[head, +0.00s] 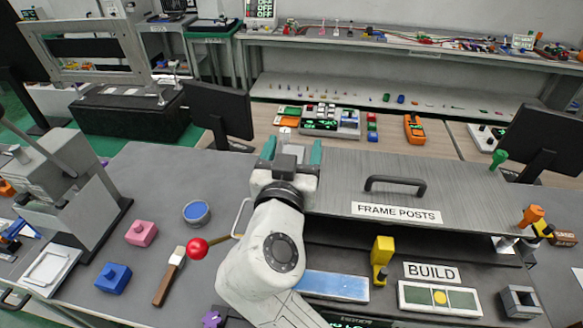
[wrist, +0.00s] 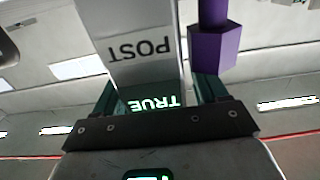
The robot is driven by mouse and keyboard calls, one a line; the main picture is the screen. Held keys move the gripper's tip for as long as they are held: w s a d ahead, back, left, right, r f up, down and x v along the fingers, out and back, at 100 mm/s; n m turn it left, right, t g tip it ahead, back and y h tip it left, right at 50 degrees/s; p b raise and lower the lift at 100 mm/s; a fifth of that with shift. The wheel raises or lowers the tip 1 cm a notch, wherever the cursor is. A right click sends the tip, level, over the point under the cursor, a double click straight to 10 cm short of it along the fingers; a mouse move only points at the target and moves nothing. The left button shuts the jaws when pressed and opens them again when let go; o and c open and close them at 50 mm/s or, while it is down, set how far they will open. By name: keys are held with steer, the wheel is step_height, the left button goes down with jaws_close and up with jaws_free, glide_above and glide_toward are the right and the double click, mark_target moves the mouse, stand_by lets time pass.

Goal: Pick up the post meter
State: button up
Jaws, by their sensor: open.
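In the wrist view, a pale grey block lettered POST (wrist: 140,50), with a lit green TRUE readout, appears upside down between my fingers; it looks like the post meter. My gripper (wrist: 150,88) is open, with one teal finger on each side of it. I cannot tell whether the fingers touch it. In the head view, my gripper (head: 292,150) is at the bench's back edge, left of the FRAME POSTS cover. A grey piece shows between its fingers, mostly hidden by my arm.
A purple hexagonal piece (wrist: 212,45) is close beside the right finger. The FRAME POSTS cover (head: 450,185) has a dark handle (head: 395,183). A red-knobbed lever (head: 197,248) and yellow piece (head: 382,255) flank my arm. Bare bench (head: 150,180) lies left.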

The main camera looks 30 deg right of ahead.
steer(key=shift+c, duration=0.4)
jaws_close()
stand_by(0.4)
